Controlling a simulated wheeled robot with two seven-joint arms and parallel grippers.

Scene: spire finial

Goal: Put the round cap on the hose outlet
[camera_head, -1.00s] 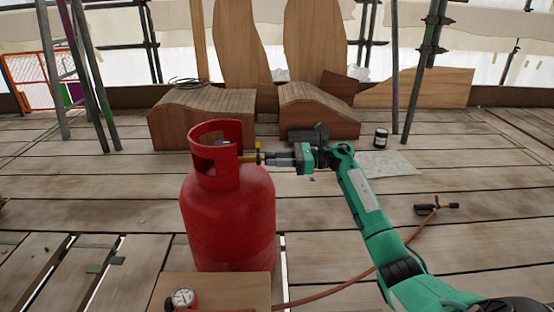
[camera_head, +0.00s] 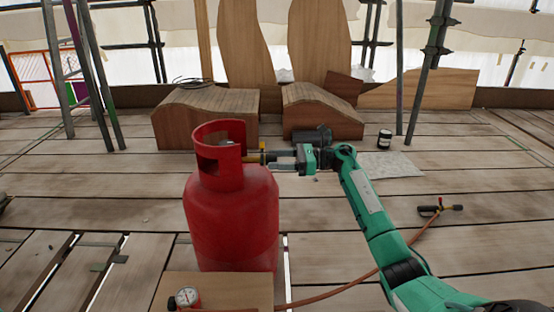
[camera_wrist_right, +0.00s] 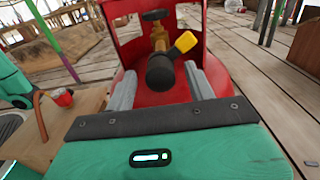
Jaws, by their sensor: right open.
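The red gas cylinder (camera_head: 232,215) stands upright with a brass valve (camera_wrist_right: 158,38) inside its collar. A round black cap (camera_wrist_right: 160,72) sits at the near end of the valve, in line with the outlet, and hides it. I cannot tell how far on it is. A yellow tab (camera_wrist_right: 186,41) sticks out beside the cap; yellow also shows at the collar in the head view. My right gripper (camera_head: 281,158) points left at the valve. In the right wrist view its grey fingers (camera_wrist_right: 160,88) stand open on either side of the cap, apart from it.
A wooden board (camera_head: 225,287) with a gauge (camera_head: 187,297) lies in front of the cylinder. An orange hose (camera_head: 340,290) runs right to a torch-like fitting (camera_head: 440,209). A small dark jar (camera_head: 385,139) and wooden blocks (camera_head: 205,117) stand behind. The deck at right is mostly clear.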

